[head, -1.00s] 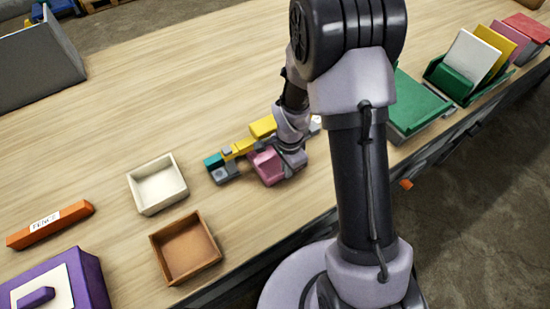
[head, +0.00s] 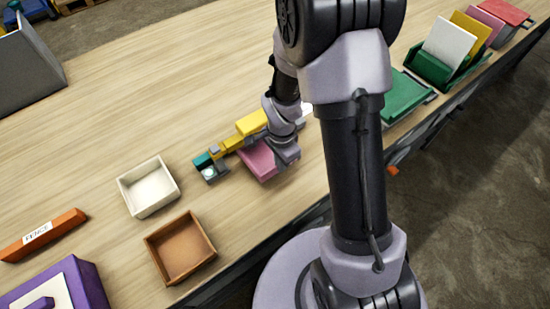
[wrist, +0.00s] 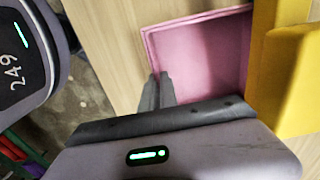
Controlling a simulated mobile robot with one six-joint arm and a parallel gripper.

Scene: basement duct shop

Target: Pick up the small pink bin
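The small pink bin (head: 257,162) sits on the wooden bench in front of my arm, partly hidden by my gripper (head: 281,158). In the wrist view the bin (wrist: 205,55) is open-topped, with its inside facing the camera. My gripper's two dark fingers (wrist: 158,90) are close together at the bin's near left corner, one on each side of its thin wall. They look shut on that wall. I cannot see a gap under the bin.
Yellow blocks (head: 251,122) stand right beside the pink bin, and a teal-and-grey item (head: 208,168) lies left. A cream bin (head: 132,199), a brown bin (head: 158,262), an orange bar (head: 45,234) and a purple box (head: 88,281) are further left.

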